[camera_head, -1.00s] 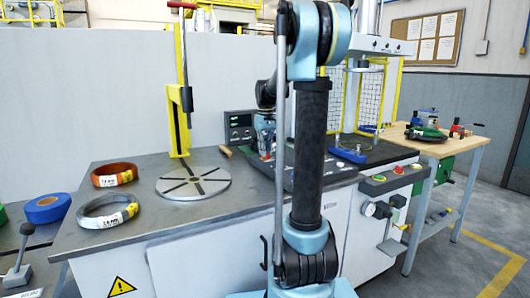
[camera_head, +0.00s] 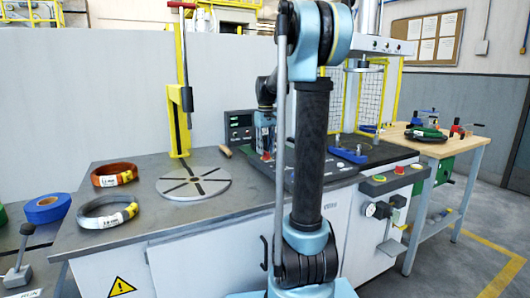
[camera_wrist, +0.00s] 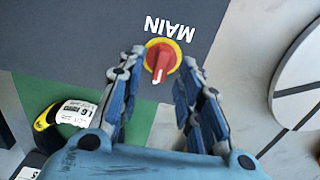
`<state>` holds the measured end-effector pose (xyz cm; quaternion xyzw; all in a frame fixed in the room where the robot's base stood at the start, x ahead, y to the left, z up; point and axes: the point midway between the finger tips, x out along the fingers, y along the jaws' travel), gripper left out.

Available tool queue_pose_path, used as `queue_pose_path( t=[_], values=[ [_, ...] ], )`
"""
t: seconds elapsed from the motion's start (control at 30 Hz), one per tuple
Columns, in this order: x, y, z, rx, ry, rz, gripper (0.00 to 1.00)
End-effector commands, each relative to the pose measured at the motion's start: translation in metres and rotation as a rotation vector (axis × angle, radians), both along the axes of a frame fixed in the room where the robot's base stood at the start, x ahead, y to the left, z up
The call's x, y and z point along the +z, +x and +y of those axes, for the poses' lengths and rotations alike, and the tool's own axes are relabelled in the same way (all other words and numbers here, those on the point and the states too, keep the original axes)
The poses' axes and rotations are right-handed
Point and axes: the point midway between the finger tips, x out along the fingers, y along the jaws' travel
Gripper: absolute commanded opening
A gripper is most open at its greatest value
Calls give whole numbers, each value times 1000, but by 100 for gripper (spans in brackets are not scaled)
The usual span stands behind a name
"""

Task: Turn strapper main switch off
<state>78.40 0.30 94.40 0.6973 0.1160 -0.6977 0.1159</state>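The main switch (camera_wrist: 162,58) is a red rotary knob on a yellow disc. It sits on a dark grey panel (camera_wrist: 110,25) under the word MAIN, which appears upside down in the wrist view. The knob's handle points toward the bottom of that view, with a white mark at its end. My gripper (camera_wrist: 165,54) is open, with one finger on each side of the knob. I cannot tell whether the fingers touch it. In the head view my gripper (camera_head: 264,132) is partly hidden behind my arm, and the switch cannot be made out.
The round slotted turntable (camera_head: 193,184), an orange coil (camera_head: 114,174) and a grey coil (camera_head: 107,212) are on the workbench (camera_head: 160,222). A yellow post (camera_head: 178,110) stands behind the turntable. A wooden side table (camera_head: 450,144) holds tools at the right.

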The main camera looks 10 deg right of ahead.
Motion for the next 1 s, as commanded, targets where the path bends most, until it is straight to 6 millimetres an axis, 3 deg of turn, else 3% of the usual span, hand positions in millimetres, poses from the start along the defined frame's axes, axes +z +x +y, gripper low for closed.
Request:
queue_pose_path(
  t=[0.53, 0.73, 1.0],
  values=[
    [91, 1, 0, 1, 0, 0, 32],
    [104, 1, 0, 1, 0, 0, 32],
    [106, 1, 0, 1, 0, 0, 32]
  ],
)
